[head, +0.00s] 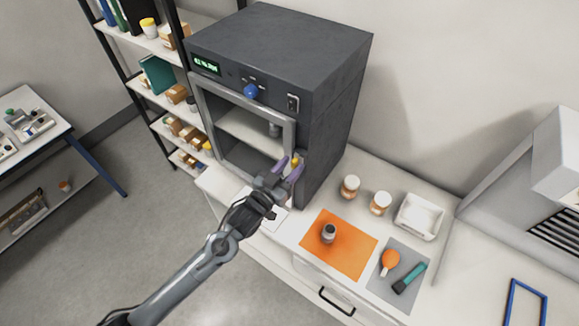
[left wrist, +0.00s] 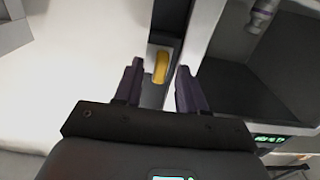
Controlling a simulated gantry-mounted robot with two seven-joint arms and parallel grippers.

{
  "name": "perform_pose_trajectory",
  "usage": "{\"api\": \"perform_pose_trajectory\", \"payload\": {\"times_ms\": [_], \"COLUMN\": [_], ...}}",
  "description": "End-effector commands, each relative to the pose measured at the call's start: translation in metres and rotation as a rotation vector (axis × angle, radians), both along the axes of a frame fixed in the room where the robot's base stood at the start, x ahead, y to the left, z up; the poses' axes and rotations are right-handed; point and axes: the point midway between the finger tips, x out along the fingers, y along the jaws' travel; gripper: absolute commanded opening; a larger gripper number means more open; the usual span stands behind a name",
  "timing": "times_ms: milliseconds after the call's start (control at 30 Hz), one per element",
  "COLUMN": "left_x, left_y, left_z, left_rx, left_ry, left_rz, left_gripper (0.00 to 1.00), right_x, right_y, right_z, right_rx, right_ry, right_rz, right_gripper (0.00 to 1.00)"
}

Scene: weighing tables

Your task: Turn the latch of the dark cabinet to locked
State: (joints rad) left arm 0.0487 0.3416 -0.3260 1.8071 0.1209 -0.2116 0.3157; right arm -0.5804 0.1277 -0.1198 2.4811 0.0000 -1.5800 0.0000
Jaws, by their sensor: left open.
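The dark cabinet (head: 338,105) stands on the white bench, with a blue knob (head: 251,92) and a lit display (head: 206,64) on its upper front. Its light grey door frame (head: 243,98) surrounds a view of the interior; it looks closed or nearly so. The yellow latch (head: 295,160) is at the right of the door frame. In the left wrist view the latch handle (left wrist: 161,67) looks upright on a light plate. My left gripper (head: 285,168) is open, its purple fingers on either side of the latch; contact cannot be told. My right gripper is not seen.
Right of the cabinet are two jars (head: 350,187), a white tray (head: 419,217), an orange mat (head: 345,258) bearing a small dark jar (head: 328,233), and a grey mat (head: 389,291) with tools. A shelf rack (head: 152,92) stands left. Open floor lies in front.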

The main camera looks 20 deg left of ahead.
Motion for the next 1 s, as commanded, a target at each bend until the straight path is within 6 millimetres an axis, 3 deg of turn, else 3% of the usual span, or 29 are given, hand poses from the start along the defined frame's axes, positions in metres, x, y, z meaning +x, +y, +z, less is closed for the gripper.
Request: {"api": "perform_pose_trajectory", "payload": {"times_ms": [233,500,1000], "left_x": [0.0004,0.0003,0.0005], "left_y": [-0.0002,-0.0001,0.0], "left_z": [-0.0003,-0.0002,0.0014], "left_rx": [0.0,0.0,-0.076], "left_ry": [0.0,0.0,0.017], "left_rz": [0.0,0.0,0.0], "left_gripper": [0.4,0.0,0.0], "right_x": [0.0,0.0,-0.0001], "right_y": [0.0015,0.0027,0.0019], "right_z": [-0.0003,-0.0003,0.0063], "right_rx": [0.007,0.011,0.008], "right_ry": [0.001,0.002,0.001], "right_rz": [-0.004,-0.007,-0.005], "right_gripper": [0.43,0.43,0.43]}}
